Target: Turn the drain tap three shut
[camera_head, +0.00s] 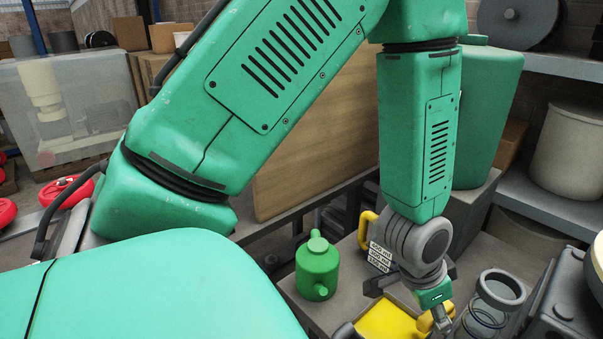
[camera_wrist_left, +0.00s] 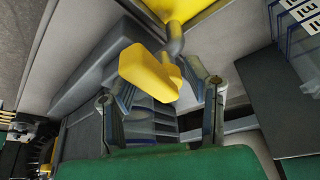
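A yellow tap lever (camera_wrist_left: 150,70) is in the middle of the left wrist view, on a grey stem below a yellow part. My left gripper (camera_wrist_left: 158,88) is open, with one finger on each side of the lever; whether either finger touches it I cannot tell. In the head view my left gripper (camera_head: 439,312) points down beside a small yellow lever (camera_head: 425,323), at the right edge of a yellow tray-like part (camera_head: 385,323). The tap's number is not readable. My right gripper is not in view.
A green can (camera_head: 317,270) stands left of the gripper. A yellow handle (camera_head: 367,230) and a card with ml markings (camera_head: 379,256) are behind it. A clear jar (camera_head: 497,296) stands close on the right, near dark machinery (camera_head: 560,308). My left arm covers much of the view.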

